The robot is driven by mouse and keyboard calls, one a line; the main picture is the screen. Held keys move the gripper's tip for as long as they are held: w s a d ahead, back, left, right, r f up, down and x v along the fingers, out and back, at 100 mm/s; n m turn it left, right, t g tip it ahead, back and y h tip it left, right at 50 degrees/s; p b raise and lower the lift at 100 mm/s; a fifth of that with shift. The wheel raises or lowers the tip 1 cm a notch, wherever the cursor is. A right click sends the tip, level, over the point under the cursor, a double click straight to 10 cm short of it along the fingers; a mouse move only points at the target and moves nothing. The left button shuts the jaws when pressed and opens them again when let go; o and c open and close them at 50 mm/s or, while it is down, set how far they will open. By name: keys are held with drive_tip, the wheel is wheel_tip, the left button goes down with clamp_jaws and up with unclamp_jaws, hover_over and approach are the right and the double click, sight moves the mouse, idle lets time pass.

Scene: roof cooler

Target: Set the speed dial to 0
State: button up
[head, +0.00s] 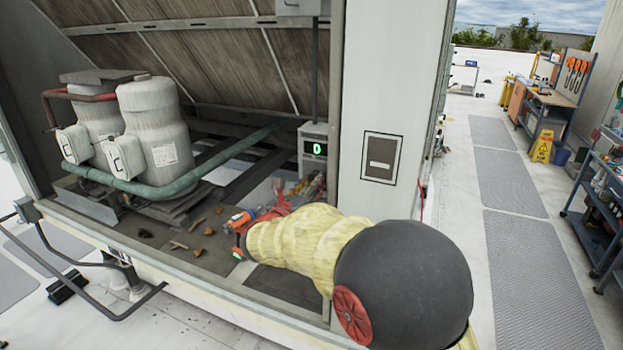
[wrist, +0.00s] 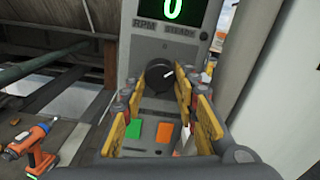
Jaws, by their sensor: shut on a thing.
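The speed dial is a round black knob (wrist: 159,75) with a white pointer mark toward the upper right. It sits on the grey control panel (wrist: 150,52) under a green display (wrist: 172,10) that reads 0. The display also shows in the head view (head: 317,149). My gripper (wrist: 158,92) has its yellow-padded fingers on either side of the knob and is shut on it. The fingertips partly hide the knob's sides. In the head view my gripper (head: 305,188) is at the panel below the display, and the knob is hidden there.
A green button (wrist: 134,130) and an orange button (wrist: 164,132) sit below the knob. An orange drill (wrist: 30,142) lies left of the panel. White tanks (head: 155,125) and a green pipe (head: 190,178) stand at left. A white post (head: 385,100) borders the opening at right.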

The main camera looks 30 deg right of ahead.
drive_tip(key=shift+r+n+p, duration=0.2)
drive_tip(key=shift+n+p, duration=4.4)
drive_tip(key=shift+p, duration=0.45)
drive_tip(key=shift+f, duration=0.1)
drive_tip(key=o, duration=0.9)
drive_tip(key=shift+c, duration=0.2)
drive_tip(key=v, duration=1.2)
